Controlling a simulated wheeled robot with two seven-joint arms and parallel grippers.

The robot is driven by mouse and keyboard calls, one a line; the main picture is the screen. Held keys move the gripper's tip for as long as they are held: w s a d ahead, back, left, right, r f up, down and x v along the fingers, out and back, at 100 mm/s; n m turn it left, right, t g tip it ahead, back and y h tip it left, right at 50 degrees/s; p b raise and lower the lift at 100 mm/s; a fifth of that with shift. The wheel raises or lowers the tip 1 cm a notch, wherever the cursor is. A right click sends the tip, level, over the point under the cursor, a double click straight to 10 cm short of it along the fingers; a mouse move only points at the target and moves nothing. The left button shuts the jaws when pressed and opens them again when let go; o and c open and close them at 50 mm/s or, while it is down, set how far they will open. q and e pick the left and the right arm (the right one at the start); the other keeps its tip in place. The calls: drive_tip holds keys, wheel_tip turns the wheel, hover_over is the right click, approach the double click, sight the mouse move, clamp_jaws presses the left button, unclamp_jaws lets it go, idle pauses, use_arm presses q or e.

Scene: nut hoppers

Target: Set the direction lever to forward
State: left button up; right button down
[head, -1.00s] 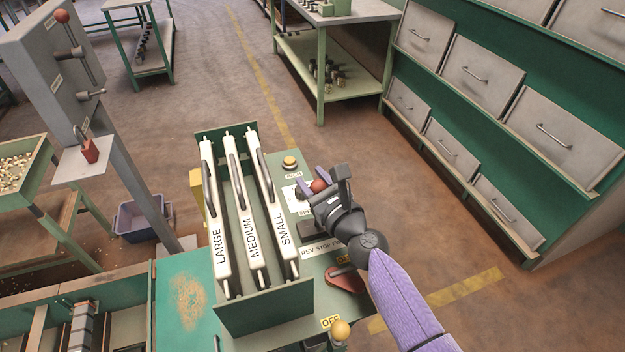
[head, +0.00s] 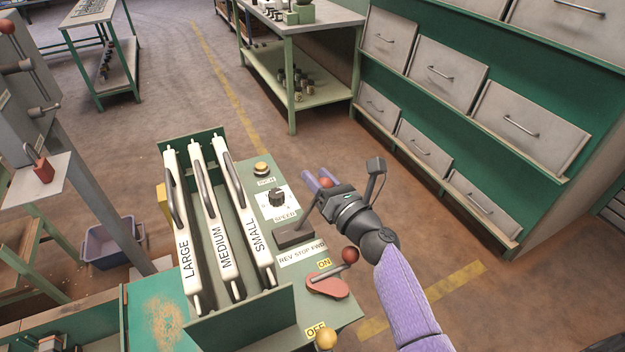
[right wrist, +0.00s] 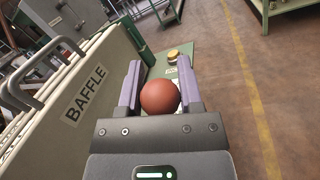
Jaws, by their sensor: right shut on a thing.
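The direction lever has a dark shaft (head: 307,213) rising from a dark base (head: 294,236) beside the "REV STOP FWD" label (head: 302,252) on the green control panel. The shaft leans to the right in the head view, towards the FWD end of the label. Its red ball knob (head: 326,183) is between the purple fingers of my right gripper (head: 319,179), which is shut on it. In the right wrist view the red ball (right wrist: 160,97) sits between both fingers (right wrist: 159,78). My left gripper is out of view.
A red ON/OFF lever (head: 328,287) with its own red knob is close below the label. A speed dial (head: 277,198) and a yellow button (head: 262,168) sit above the base. Floor is open to the right.

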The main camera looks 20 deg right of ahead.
drive_tip(key=shift+d+f, duration=0.1)
idle(0.4)
drive_tip(key=shift+c, duration=1.3)
unclamp_jaws()
drive_tip(key=v, duration=1)
drive_tip(key=shift+p, duration=0.35)
